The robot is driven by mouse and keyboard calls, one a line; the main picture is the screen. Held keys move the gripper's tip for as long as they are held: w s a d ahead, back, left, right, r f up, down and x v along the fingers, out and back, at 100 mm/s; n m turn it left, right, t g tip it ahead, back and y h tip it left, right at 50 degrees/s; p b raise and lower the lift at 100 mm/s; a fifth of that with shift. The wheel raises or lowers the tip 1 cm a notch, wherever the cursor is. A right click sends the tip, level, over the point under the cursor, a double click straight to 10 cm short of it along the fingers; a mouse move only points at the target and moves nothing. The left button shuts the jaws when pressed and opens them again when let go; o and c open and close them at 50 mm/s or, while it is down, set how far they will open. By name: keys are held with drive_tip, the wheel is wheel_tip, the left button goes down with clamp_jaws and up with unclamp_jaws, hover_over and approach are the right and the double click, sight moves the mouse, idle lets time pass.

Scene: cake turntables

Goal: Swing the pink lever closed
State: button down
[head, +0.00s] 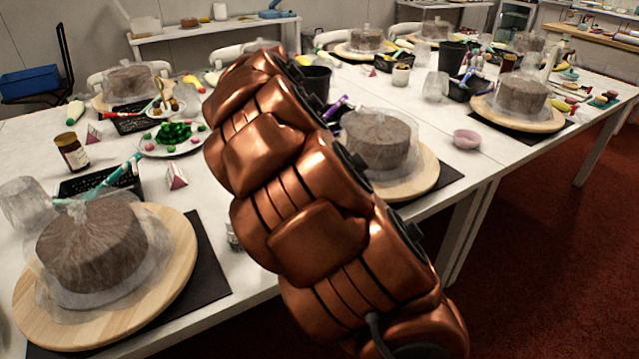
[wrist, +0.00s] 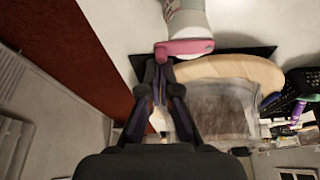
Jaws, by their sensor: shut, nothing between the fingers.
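A pink part that looks like the lever (wrist: 188,47) shows at the top middle of the wrist view, at the lower end of a pale grey-white object (wrist: 187,18) cut off by the frame's top. The lever's left end bends down toward my gripper (wrist: 160,70). My gripper is shut and empty, its fingertips right below that end; I cannot tell whether they touch it. In the head view my copper-coloured arm fills the middle and hides my gripper and the lever.
Beside the lever is a wooden board (wrist: 257,68) with a wrapped cake (wrist: 225,105). Black baskets (wrist: 300,88) stand further right. The table edge and red floor (wrist: 85,50) lie left. In the head view, more cakes and a pink bowl (head: 466,139) stand on the tables.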

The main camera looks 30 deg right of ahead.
drive_tip(key=shift+w, duration=0.1)
drive_tip(key=shift+w+a, duration=0.25)
drive_tip(key=shift+w, duration=0.4)
drive_tip(key=d+p, duration=0.1)
drive_tip(key=d, duration=0.3)
drive_tip(key=v, duration=1)
drive_tip(key=shift+s, duration=0.25)
drive_tip(key=shift+s, duration=0.1)
drive_tip(key=s+a+f+n+g+y, duration=0.1)
drive_tip(key=s+a+f+n, duration=0.4)
drive_tip(key=s, duration=0.6)
drive_tip(key=s+a+f+n+y, duration=0.2)
drive_tip(key=s+a+n, duration=0.55)
drive_tip(key=s, duration=0.35)
drive_tip(key=s+a+f+n+g+y, duration=0.1)
drive_tip(key=s+a+f+n, duration=0.4)
drive_tip(key=s, duration=0.7)
wheel_tip(320, 180, up, 15)
drive_tip(key=n+p, duration=0.1)
drive_tip(key=p, duration=1.2)
drive_tip(key=shift+w+f+t, duration=0.2)
drive_tip(key=shift+w+t, duration=0.1)
drive_tip(key=shift+w, duration=0.2)
